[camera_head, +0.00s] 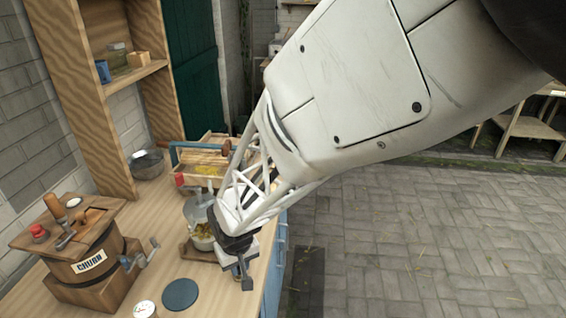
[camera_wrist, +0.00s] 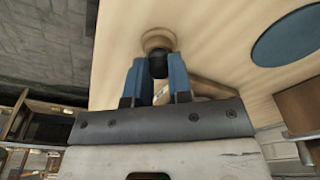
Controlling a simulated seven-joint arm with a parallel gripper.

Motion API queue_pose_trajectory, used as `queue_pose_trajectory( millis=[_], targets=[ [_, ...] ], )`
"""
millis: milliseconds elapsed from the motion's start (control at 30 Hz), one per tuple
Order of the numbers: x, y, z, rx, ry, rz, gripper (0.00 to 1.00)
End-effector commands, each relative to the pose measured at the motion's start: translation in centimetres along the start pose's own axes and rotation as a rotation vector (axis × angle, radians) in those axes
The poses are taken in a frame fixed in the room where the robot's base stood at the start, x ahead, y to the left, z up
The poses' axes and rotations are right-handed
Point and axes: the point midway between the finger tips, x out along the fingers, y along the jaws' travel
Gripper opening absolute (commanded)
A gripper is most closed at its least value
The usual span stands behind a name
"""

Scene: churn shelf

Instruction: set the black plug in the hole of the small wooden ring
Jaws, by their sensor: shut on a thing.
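The black plug (camera_wrist: 158,65) sits between the two blue fingers of my gripper (camera_wrist: 158,75), which is shut on it, in the wrist view. The small wooden ring (camera_wrist: 157,38) lies on the pale wooden top just beyond the fingertips, and the plug covers part of its near side. I cannot tell whether the plug touches the ring or enters its hole. In the head view my gripper (camera_head: 243,278) is over the right edge area of the worktop; the plug and the ring cannot be made out there.
The wooden worktop (camera_head: 216,300) carries a churn (camera_head: 92,262) with a crank, a dark blue disc (camera_head: 181,294), a white dial (camera_head: 145,309) and a metal bowl (camera_head: 147,164). The disc also shows in the wrist view (camera_wrist: 288,38). Paved floor lies right of the worktop.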

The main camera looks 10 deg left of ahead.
Motion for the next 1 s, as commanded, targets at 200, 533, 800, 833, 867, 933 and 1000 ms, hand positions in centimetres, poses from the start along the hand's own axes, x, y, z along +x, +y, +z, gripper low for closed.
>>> queue_pose_trajectory(
  millis=[200, 533, 800, 833, 867, 933, 1000],
  targets=[
    [0.25, 0.00, 0.03, 0.000, 0.000, 0.000, 0.00],
    [0.12, 0.00, 0.02, 0.000, 0.000, 0.000, 0.00],
    [0.10, 0.00, 0.02, 0.000, 0.000, 0.000, 0.00],
    [0.10, 0.00, 0.02, 0.000, 0.000, 0.000, 0.24],
    [0.10, 0.00, 0.02, 0.000, 0.000, 0.000, 0.29],
    [0.10, 0.00, 0.01, 0.000, 0.000, 0.000, 0.40],
    [0.10, 0.00, 0.01, 0.000, 0.000, 0.000, 0.49]
  ],
)
